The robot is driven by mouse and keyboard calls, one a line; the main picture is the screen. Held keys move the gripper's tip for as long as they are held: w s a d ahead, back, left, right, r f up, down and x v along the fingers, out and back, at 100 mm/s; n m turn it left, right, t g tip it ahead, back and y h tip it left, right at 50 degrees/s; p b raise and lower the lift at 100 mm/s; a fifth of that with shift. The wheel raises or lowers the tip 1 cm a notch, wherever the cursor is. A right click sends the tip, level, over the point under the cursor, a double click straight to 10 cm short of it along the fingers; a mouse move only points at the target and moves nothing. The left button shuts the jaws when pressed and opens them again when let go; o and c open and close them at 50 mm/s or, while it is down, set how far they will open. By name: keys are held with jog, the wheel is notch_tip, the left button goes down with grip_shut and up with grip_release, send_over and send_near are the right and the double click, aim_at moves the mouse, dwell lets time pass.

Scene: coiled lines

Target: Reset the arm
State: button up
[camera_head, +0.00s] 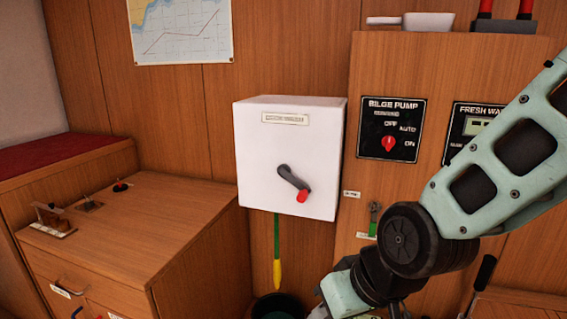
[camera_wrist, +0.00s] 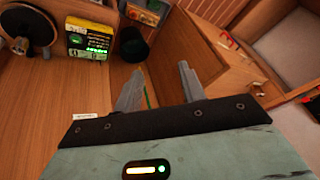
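My arm comes in from the right in the head view, its elbow bent low in front of the wooden panel. My gripper shows in the wrist view (camera_wrist: 160,85), with its two grey fingers apart and nothing seen between them. The fingers point over wooden furniture. In the head view the fingertips are out of the picture, below the lower edge.
A white box (camera_head: 262,160) with a red-tipped lever (camera_head: 294,182) hangs on the wall. A bilge pump switch (camera_head: 390,130) is right of it. A dark bucket (camera_head: 278,306) stands below. A wooden cabinet (camera_head: 150,215) is left. A yellow-green device (camera_wrist: 90,38) shows in the wrist view.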

jog(key=s+d+r+n+g+h+p, duration=0.1)
jog(key=s+d+r+n+g+h, duration=0.15)
jog(key=s, duration=0.35)
jog(key=s+d+r+n+g+h, duration=0.1)
jog(key=s+d, duration=0.3)
jog(key=s, duration=0.2)
notch_tip(320, 180, up, 11)
jog(key=p, duration=1.1)
jog(key=shift+w+r+p, duration=0.15)
jog(key=shift+w+p, duration=0.1)
jog(key=shift+p, duration=0.1)
